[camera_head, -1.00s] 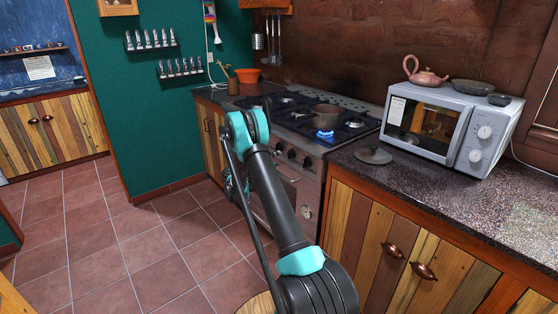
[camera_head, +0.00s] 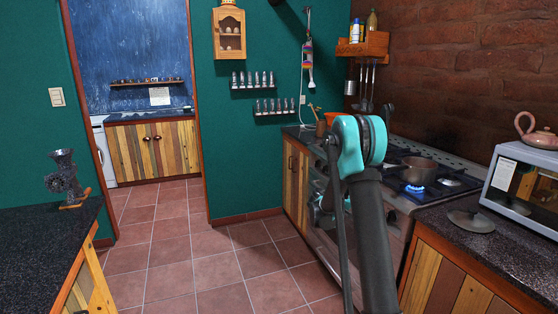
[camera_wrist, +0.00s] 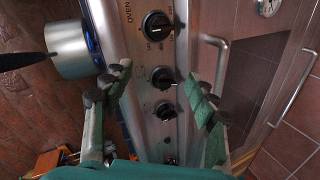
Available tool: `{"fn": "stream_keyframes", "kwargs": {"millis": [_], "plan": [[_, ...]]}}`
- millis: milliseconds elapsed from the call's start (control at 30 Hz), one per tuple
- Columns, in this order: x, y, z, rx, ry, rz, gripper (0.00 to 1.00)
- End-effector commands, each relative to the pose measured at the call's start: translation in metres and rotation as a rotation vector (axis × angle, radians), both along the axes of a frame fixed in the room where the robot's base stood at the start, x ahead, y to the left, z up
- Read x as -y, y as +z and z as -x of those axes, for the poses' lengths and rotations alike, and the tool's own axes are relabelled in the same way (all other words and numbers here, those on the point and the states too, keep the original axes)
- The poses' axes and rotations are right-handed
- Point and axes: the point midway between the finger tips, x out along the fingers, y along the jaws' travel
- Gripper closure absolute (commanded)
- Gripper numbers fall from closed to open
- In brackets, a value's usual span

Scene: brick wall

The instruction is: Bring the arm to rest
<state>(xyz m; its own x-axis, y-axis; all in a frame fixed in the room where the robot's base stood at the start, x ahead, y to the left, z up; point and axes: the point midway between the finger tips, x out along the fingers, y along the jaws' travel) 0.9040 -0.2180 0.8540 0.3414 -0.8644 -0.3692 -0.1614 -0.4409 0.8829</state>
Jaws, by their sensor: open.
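My gripper (camera_wrist: 158,88) shows in the wrist view with its two fingers spread apart and nothing between them. The stove's front panel with several black knobs fills the space beyond the fingers; I cannot tell how close it is. In the head view my arm reaches up and forward in front of the stove (camera_head: 398,206), bent at a teal joint. The gripper itself is mostly hidden there behind the arm.
A pot (camera_head: 420,170) stands on the stove beside a lit blue burner. A lid (camera_head: 471,220) lies on the right counter, near the microwave (camera_head: 522,190). A grinder (camera_head: 65,178) stands on the left counter. Tiled floor (camera_head: 190,250) between the counters is clear.

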Motion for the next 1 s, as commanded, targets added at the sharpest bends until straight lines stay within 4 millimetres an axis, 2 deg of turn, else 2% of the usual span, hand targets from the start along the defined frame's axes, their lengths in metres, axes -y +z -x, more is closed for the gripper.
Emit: {"fn": "stream_keyframes", "kwargs": {"millis": [33, 200, 500, 767, 1000], "plan": [[-0.002, 0.007, 0.015, -0.007, 0.002, -0.042, 0.42], [-0.014, 0.018, 0.065, -0.032, 0.016, -0.193, 0.42], [-0.046, 0.024, 0.164, -0.065, 0.046, -0.459, 0.42], [-0.087, 0.016, 0.255, -0.08, 0.079, -0.689, 0.42], [-0.131, -0.001, 0.34, -0.081, 0.113, -0.9, 0.42]]}}
